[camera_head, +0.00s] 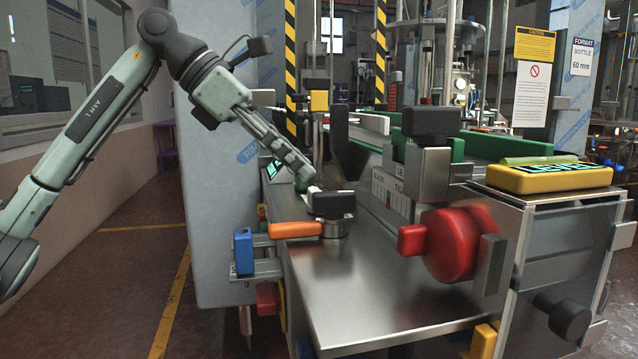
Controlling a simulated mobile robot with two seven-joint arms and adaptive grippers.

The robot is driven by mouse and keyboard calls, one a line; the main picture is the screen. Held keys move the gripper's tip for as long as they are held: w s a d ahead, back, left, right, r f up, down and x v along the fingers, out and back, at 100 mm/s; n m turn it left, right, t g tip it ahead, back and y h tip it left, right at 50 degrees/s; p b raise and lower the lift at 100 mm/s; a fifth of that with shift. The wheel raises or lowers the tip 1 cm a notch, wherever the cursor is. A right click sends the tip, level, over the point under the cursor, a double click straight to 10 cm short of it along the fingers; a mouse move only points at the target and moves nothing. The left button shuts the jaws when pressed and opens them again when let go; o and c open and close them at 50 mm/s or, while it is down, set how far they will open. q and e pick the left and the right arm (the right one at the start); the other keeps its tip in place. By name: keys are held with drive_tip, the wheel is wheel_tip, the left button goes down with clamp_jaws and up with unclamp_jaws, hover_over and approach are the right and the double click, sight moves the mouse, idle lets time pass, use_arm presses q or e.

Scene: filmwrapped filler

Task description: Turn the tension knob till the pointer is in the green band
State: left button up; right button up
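A white scale plate (391,194) with tick marks and partly readable "SLACK" and "TIGHT" lettering sits on the machine's side. I cannot make out its pointer or a green band at this size. A black knob (430,122) tops the metal block beside the scale. Another black knob (331,203) stands on a short metal post on the steel deck. I cannot tell which is the tension knob. My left gripper (308,172) points down and right, with its tips just above and left of the lower knob, seemingly apart from it. Its finger gap is unclear. My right gripper is not in view.
An orange handle (295,230) extends left from the lower knob's post. A large red wheel (450,245) with a side grip stands at the deck's right. A yellow box (549,177) sits farther right. The steel deck's (365,285) front is clear.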

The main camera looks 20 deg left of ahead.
use_arm(q)
drive_tip(key=v, duration=0.5)
idle(0.5)
